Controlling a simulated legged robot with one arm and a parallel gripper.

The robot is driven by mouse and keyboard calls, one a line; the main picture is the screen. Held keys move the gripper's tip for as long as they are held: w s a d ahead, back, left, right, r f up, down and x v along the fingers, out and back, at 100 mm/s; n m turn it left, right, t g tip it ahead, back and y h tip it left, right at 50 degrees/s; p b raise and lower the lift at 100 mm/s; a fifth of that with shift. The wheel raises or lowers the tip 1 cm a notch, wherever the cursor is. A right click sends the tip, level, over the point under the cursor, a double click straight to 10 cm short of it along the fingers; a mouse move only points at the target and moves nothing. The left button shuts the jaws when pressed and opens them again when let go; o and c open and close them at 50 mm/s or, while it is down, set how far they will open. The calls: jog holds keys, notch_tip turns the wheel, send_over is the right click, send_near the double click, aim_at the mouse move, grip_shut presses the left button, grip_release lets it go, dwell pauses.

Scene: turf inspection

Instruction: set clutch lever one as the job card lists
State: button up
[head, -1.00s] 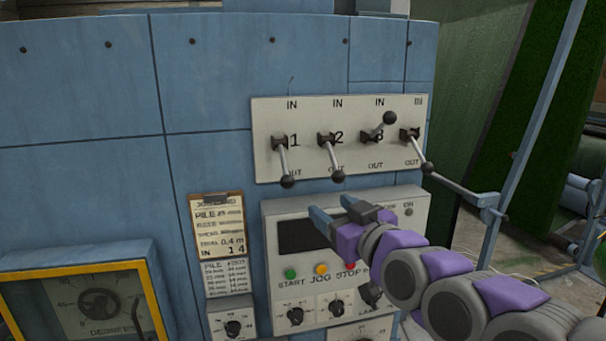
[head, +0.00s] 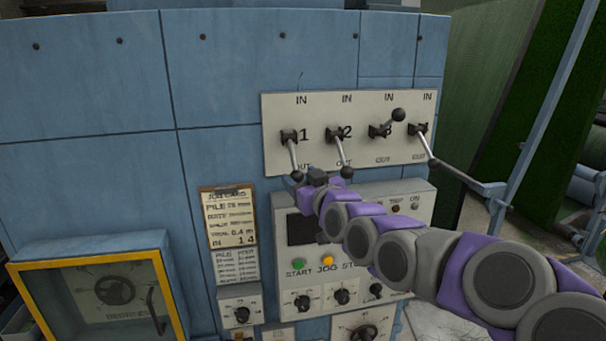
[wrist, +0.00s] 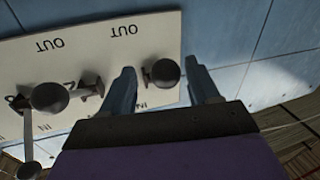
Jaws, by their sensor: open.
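Clutch lever one (head: 292,155) is the leftmost lever on the white IN/OUT plate (head: 272,158). Its handle points down toward OUT and ends in a dark round knob (head: 297,176). My gripper (head: 306,181) is at this knob. In the wrist view, which shows the plate upside down, the knob (wrist: 165,72) sits between the two open fingers (wrist: 164,84), with a gap to each side. The job card (head: 232,219) hangs on the blue panel at lower left of the plate; its bottom line seems to read IN 1 4.
Lever two (head: 341,157) points down, close right of lever one. Lever three (head: 386,122) points up and right. Lever four (head: 426,145) points down, near a rod (head: 470,178). Below is the button box (head: 280,225); a yellow-framed window (head: 160,290) is at lower left.

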jog(key=shift+w+a+f, duration=0.2)
jog(key=shift+w+a, duration=0.3)
jog(key=shift+a, duration=0.15)
jog(key=shift+w+a+f, duration=0.15)
jog(key=shift+w+a, duration=0.3)
jog(key=shift+a, duration=0.15)
jog(key=shift+s+a+r, duration=0.1)
jog(key=shift+s+a, duration=0.1)
jog(key=shift+d, duration=0.3)
jog(key=shift+s+d+r, duration=0.1)
jog(key=shift+d, duration=0.75)
jog(key=shift+c, duration=0.9)
jog(key=shift+d, duration=0.1)
jog(key=shift+c, duration=1.5)
jog(key=shift+a, duration=0.6)
jog(key=c, duration=0.3)
jog(key=shift+d, duration=0.1)
grip_shut()
